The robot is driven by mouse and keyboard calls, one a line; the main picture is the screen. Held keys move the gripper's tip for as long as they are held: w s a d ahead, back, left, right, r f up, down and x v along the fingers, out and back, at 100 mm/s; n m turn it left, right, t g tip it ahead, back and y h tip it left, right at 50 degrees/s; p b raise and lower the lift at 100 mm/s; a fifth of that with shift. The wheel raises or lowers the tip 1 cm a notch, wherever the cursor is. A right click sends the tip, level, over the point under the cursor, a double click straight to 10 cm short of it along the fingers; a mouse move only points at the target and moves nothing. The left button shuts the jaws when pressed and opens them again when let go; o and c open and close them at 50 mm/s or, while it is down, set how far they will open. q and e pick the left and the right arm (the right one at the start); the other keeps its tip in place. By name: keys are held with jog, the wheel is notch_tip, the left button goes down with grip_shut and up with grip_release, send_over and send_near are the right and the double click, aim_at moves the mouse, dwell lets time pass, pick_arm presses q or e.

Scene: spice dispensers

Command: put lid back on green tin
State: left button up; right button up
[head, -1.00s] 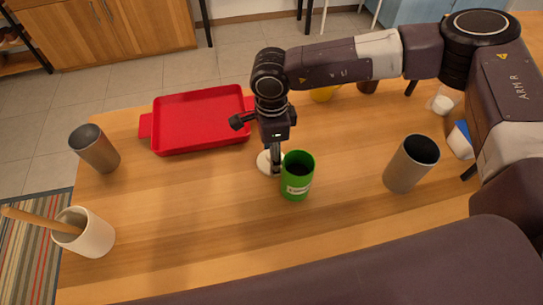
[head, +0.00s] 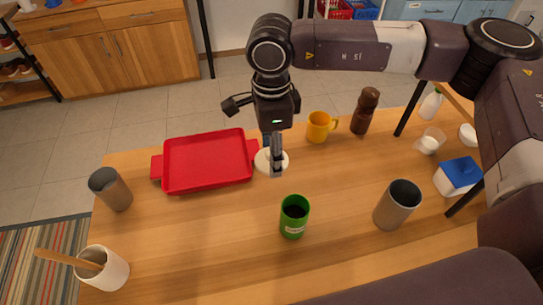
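The green tin (head: 294,220) stands upright and open on the wooden table, with a dark inside and a pale label on its front. The round white lid (head: 261,163) is at the fingertips of my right gripper (head: 275,166), which points down and appears shut on it. The fingers cover part of the lid, which seems raised above the table, up and left of the tin in the picture and apart from it. My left gripper is not in view.
A red tray (head: 208,163) lies left of the lid. Grey cups stand at left (head: 111,190) and right (head: 395,208). A yellow mug (head: 318,128) and a brown shaker (head: 364,111) stand at the back. A white pot (head: 108,273) holds a wooden tool. The table around the tin is clear.

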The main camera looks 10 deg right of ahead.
dwell(0.4)
jog(key=shift+s+d+r+n, duration=0.1)
jog(key=shift+s+d+n, duration=0.2)
jog(key=shift+n, duration=0.3)
jog(key=s+d+n, duration=0.8)
jog(key=s+n, duration=0.1)
jog(key=n, duration=0.8)
jog(key=shift+s+d+r, duration=0.2)
jog(key=shift+d, duration=0.15)
